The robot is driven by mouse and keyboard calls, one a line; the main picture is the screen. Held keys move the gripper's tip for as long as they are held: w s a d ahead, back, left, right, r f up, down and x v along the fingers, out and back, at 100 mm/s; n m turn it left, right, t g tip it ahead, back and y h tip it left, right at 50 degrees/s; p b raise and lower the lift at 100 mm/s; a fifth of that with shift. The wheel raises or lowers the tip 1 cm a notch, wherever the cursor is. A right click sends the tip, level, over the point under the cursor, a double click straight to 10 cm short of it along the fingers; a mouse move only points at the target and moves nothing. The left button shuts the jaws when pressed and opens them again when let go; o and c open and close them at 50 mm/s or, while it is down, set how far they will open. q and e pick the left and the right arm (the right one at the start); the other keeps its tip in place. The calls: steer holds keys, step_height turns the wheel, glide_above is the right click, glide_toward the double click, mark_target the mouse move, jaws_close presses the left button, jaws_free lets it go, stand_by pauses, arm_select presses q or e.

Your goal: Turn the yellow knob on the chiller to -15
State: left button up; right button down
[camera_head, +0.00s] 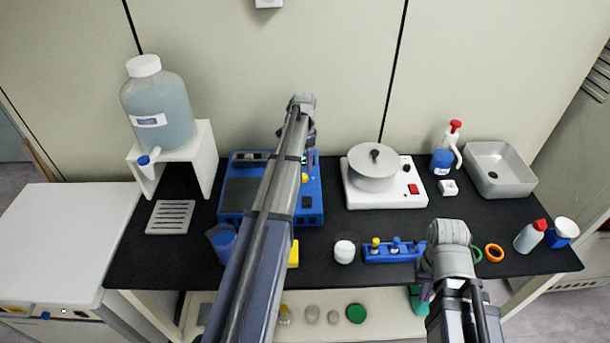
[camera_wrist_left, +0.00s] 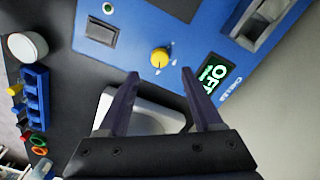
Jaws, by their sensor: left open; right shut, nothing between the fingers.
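The blue chiller (camera_head: 313,215) sits on the black bench, partly hidden by my left arm in the head view. Its yellow knob (camera_head: 304,178) also shows in the left wrist view (camera_wrist_left: 160,60), between a dark rocker switch (camera_wrist_left: 101,31) and a green-lit display (camera_wrist_left: 212,75) that seems to read OFF. The knob's pointer direction is too small to tell. My left gripper (camera_wrist_left: 160,73) is open, its two dark fingertips on either side of the knob's line and apart from it. My right gripper (camera_head: 424,292) is shut and empty near the bench's front edge, its fingers mostly hidden.
A white device with a round pot (camera_head: 374,167) stands right of the chiller. A white jar (camera_head: 344,251) and a blue rack (camera_head: 392,251) are in front. A water carboy (camera_head: 158,108) on a white stand is at left. A grey basin (camera_head: 499,169) is at right.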

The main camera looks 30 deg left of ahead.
mark_target(304, 175)
arm_select(q)
step_height(304, 175, down, 6)
steer(key=b, duration=0.5)
steer(key=shift+f+b, duration=0.25)
steer(key=shift+b, duration=0.15)
jaws_close()
